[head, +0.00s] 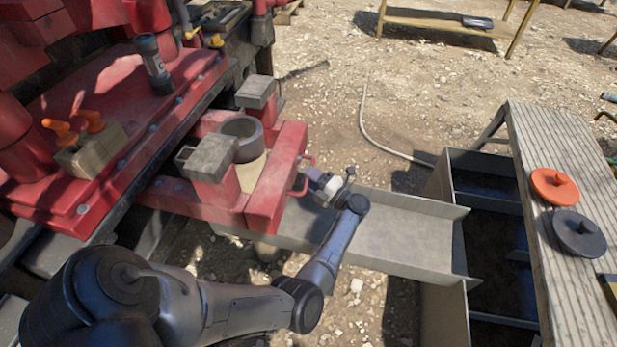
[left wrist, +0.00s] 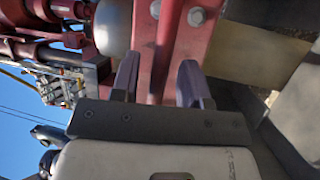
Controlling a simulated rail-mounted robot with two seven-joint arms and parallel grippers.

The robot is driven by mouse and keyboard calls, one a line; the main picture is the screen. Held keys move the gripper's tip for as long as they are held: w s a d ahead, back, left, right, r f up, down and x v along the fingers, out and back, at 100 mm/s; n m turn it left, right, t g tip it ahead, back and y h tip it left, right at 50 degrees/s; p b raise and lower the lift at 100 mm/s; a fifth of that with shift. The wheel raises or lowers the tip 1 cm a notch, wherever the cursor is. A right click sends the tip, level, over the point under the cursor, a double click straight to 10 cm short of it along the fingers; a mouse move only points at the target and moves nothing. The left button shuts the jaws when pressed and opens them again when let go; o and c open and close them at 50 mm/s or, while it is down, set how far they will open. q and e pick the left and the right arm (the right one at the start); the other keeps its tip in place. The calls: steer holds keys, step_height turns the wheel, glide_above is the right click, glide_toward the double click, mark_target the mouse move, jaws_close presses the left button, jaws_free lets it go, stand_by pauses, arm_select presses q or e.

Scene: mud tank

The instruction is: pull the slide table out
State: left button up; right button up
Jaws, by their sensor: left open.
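The red slide table (head: 277,184) juts from the red machine at the left in the head view, with a grey ring and grey blocks on it. Small red handles (head: 300,187) stick out from its outer face. My left gripper (head: 312,178) is close against that face at the handles. In the left wrist view my two dark fingers (left wrist: 157,78) are apart, with a red bar (left wrist: 158,50) of the table between them. I cannot tell whether they touch it. My right gripper is not in view.
A grey metal chute (head: 400,236) runs beneath my left forearm to an open grey tank (head: 440,310). A ribbed plank (head: 570,250) at the right bears an orange disc (head: 554,186) and a dark disc (head: 579,233). A yellow-framed bench (head: 440,22) stands behind on open gravel.

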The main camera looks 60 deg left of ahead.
arm_select(q)
steer(key=shift+s+a, duration=0.15)
steer(key=shift+a, duration=0.2)
steer(key=shift+r, duration=0.1)
steer(key=shift+c, duration=0.4)
jaws_close()
